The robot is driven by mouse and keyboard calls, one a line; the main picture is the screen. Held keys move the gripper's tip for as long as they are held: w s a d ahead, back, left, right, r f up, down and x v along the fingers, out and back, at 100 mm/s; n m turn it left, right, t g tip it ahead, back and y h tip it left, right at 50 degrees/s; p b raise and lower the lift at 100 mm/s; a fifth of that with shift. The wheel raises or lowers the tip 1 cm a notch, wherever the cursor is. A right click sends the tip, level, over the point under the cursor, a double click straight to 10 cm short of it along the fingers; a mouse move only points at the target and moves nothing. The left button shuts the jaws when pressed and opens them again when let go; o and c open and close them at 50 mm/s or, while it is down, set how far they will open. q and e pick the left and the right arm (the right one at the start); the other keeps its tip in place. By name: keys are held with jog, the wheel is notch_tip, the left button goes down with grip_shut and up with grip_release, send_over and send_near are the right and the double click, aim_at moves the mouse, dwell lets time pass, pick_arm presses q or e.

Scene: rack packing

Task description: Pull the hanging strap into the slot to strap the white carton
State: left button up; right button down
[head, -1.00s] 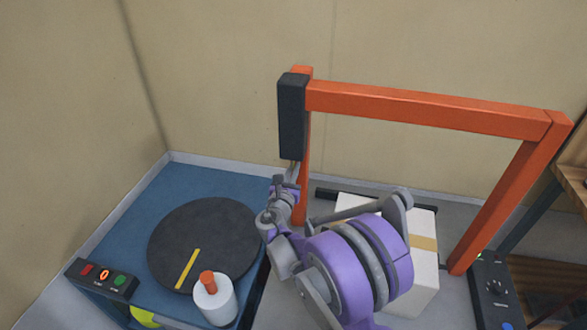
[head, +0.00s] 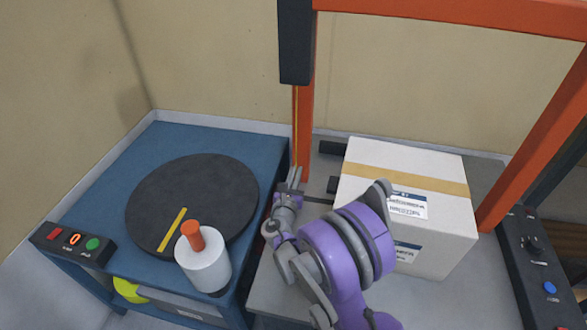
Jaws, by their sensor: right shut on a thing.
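The white carton (head: 412,170) sits on the grey table under the orange arch, with a tan tape band across its top and labels on it. The strap (head: 295,125) shows as a thin yellow line hanging from the dark box (head: 294,40) on the arch's left post. My right gripper (head: 294,176) is at the strap's lower end, left of the carton, and is shut on the strap. The fingertips are small and the held end is hidden. I cannot make out the slot. My left gripper is out of view.
The orange arch (head: 440,14) spans over the carton. A blue table (head: 140,165) at left carries a dark turntable (head: 190,205), a white cylinder with an orange handle (head: 203,262) and a button panel (head: 72,242). A control box (head: 535,255) stands at right.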

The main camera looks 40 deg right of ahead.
jog(key=shift+f, duration=0.6)
jog(key=c, duration=1)
grip_release()
jog(key=v, duration=1.1)
jog(key=shift+r, duration=0.1)
